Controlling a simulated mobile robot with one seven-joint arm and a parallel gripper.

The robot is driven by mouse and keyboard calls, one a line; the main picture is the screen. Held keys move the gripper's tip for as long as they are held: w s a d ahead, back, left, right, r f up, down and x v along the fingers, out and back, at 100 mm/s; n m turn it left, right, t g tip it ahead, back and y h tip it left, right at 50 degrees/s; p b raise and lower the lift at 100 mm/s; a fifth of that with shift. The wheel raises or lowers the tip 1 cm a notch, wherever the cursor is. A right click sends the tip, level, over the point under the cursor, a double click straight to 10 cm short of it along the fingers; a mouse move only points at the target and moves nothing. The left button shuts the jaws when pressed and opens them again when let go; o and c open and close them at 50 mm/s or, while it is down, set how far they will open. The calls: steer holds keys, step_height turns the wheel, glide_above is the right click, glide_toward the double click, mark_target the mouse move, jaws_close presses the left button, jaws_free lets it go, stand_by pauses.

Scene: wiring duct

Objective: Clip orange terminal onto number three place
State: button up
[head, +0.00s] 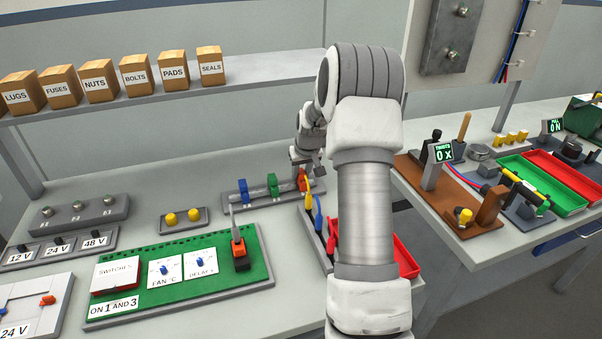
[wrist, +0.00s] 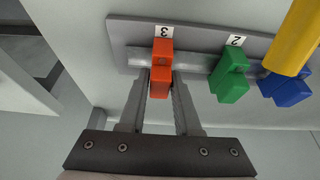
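The orange terminal (wrist: 160,68) is at the place marked 3 (wrist: 164,31) on the rail (wrist: 195,65), in line with the green terminal (wrist: 231,78) and the blue terminal (wrist: 285,92). I cannot tell whether it is fully clipped on. My gripper (wrist: 160,85) has one finger on each side of the orange terminal, close against it, with no clear gap. In the head view the orange terminal (head: 303,181) is at the right end of the rail block, beneath my gripper (head: 306,163), partly covered. The green terminal sits at the place marked 2.
A yellow handle (wrist: 295,37) stands close by, at the right of the wrist view. Left of my arm lies a green board (head: 175,268) with switches and dials. A red tray (head: 406,262) is partly behind my arm. A shelf with several boxes (head: 135,72) hangs behind.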

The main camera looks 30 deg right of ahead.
steer(key=o, duration=0.4)
steer(key=p+v, duration=0.1)
steer(key=v, duration=1.6)
steer(key=shift+r, duration=0.2)
